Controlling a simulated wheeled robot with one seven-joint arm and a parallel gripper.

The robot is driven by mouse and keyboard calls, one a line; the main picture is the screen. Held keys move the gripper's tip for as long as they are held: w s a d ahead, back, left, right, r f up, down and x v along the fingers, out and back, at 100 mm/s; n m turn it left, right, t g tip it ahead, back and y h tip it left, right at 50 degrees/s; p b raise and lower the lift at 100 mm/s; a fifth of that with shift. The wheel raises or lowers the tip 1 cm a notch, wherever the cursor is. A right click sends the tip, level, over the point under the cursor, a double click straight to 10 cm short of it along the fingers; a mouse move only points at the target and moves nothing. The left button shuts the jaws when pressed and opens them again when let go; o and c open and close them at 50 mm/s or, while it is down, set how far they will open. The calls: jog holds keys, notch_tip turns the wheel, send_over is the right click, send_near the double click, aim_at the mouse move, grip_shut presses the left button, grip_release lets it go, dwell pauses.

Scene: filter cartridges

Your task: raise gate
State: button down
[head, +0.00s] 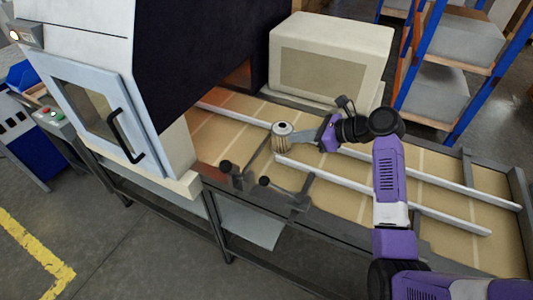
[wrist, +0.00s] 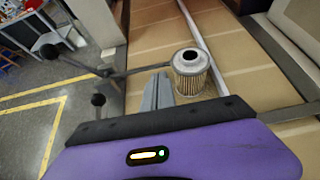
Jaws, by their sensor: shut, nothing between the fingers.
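A pleated filter cartridge (head: 281,140) with a pale metal cap stands upright on the tan belt. It also shows in the wrist view (wrist: 190,72). A dark gate bar (head: 259,154) with a black knob (head: 225,166) reaches from the belt's near edge toward the cartridge; it also shows in the wrist view (wrist: 142,70). A second bar (head: 306,186) and knob (head: 264,181) are to its right. My gripper (head: 304,148) is just right of the cartridge, shut and empty. Its grey fingers (wrist: 158,92) appear beside the cartridge; I cannot tell whether they touch.
A white machine (head: 90,95) with a handled door stands left of the belt. A beige box housing (head: 330,60) is behind it. Pale guide rails (head: 380,183) run along the belt (head: 350,205). Shelving with blue posts (head: 440,60) is at the back right.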

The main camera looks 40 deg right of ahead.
aim_at(282, 137)
jog(key=shift+w+f+b, duration=0.1)
jog(key=shift+f+b, duration=1.6)
jog(key=shift+f, duration=0.4)
jog(key=shift+a, duration=0.1)
jog(key=x, duration=1)
jog(key=shift+r, duration=0.1)
jog(key=shift+w+r, duration=0.1)
